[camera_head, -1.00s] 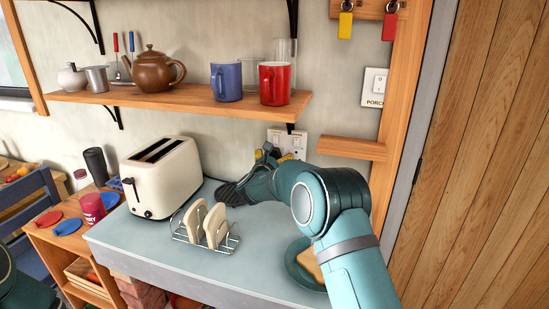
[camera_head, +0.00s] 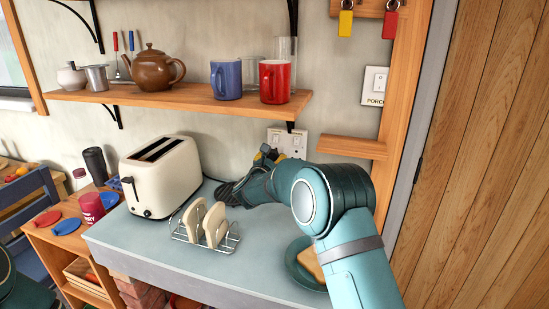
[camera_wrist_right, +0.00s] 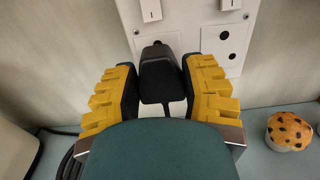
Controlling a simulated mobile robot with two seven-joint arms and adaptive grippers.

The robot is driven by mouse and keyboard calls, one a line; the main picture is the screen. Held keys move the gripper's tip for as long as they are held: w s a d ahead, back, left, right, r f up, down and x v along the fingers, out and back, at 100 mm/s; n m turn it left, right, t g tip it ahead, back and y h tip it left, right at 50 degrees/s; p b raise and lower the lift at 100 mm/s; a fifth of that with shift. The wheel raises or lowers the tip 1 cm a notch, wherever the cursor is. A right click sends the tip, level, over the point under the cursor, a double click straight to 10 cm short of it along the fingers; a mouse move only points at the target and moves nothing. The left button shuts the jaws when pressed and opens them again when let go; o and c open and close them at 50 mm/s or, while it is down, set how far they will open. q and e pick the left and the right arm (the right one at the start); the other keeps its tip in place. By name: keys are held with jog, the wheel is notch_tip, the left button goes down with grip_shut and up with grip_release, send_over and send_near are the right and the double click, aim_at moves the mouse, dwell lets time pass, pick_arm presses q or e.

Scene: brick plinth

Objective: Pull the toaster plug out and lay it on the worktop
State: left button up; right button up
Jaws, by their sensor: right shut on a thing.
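My right gripper (camera_head: 266,156) is at the wall socket (camera_head: 288,138), behind the toaster's right side. In the right wrist view its yellow-padded fingers (camera_wrist_right: 160,88) are shut on the black toaster plug (camera_wrist_right: 158,78), one on each side. The plug is in front of the left half of the socket plate (camera_wrist_right: 207,22); I cannot tell whether its pins are still in. The right outlet's holes are bare. The cream toaster (camera_head: 161,176) stands on the grey-blue worktop (camera_head: 140,238). My left gripper is out of view.
A wire toast rack (camera_head: 205,236) with bread stands right of the toaster. A plate (camera_head: 296,262) with toast is partly behind my right arm. A shelf (camera_head: 180,105) with mugs overhangs. The wrist view shows coiled black cord (camera_wrist_right: 68,163) and a muffin (camera_wrist_right: 290,131).

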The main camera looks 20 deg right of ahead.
jog(key=shift+b+v, duration=0.6)
jog(key=shift+v, duration=1.35)
